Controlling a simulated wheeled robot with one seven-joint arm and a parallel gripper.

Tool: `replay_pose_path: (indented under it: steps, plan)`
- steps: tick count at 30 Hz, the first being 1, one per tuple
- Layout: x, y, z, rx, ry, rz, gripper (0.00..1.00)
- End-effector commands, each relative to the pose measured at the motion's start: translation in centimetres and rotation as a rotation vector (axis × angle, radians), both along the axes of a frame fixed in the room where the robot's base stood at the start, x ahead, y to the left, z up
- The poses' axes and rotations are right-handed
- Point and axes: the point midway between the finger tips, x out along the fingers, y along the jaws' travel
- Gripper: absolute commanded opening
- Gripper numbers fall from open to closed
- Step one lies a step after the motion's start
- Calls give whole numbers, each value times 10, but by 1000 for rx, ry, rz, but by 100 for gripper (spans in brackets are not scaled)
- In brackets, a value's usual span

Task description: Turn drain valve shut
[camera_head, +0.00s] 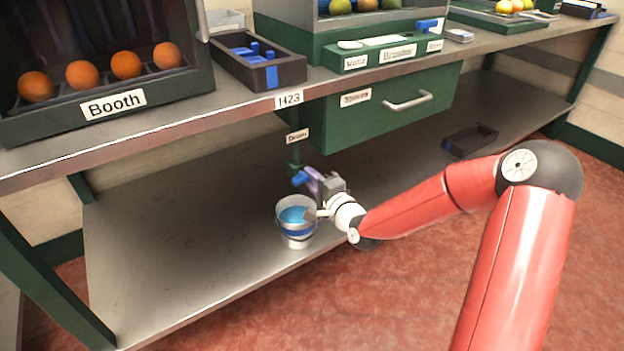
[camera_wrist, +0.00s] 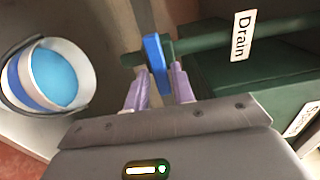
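The drain valve's blue lever (camera_wrist: 156,58) is on a dark green pipe by the "Drain" label (camera_wrist: 242,35) in the wrist view. In the head view the blue lever (camera_head: 300,178) shows below the counter, under the "Drain" label (camera_head: 297,136). My gripper (camera_wrist: 159,72) has its purple fingers apart, one on each side of the lever's near end. Narrow gaps seem to show between fingers and lever. In the head view my gripper (camera_head: 312,181) is at the valve, partly hiding it.
A white and blue bucket (camera_head: 296,232) with blue liquid stands on the lower shelf (camera_head: 180,230), close to my gripper; it also shows in the wrist view (camera_wrist: 18,78). A green drawer (camera_head: 385,105) is above right. A dark tray (camera_head: 470,140) lies farther right.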

Motion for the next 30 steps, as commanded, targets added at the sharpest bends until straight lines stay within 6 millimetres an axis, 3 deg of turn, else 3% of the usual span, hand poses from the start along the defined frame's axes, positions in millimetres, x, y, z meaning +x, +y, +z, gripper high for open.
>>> replay_pose_path:
  steps: [3,13,24,30]
  plan:
    - [0,0,0,0,-1,0,36]
    - [-5,-3,1,-1,-3,0,36]
    - [-53,-37,1,-1,-2,-2,36]
    - [-64,-43,1,0,-1,0,36]
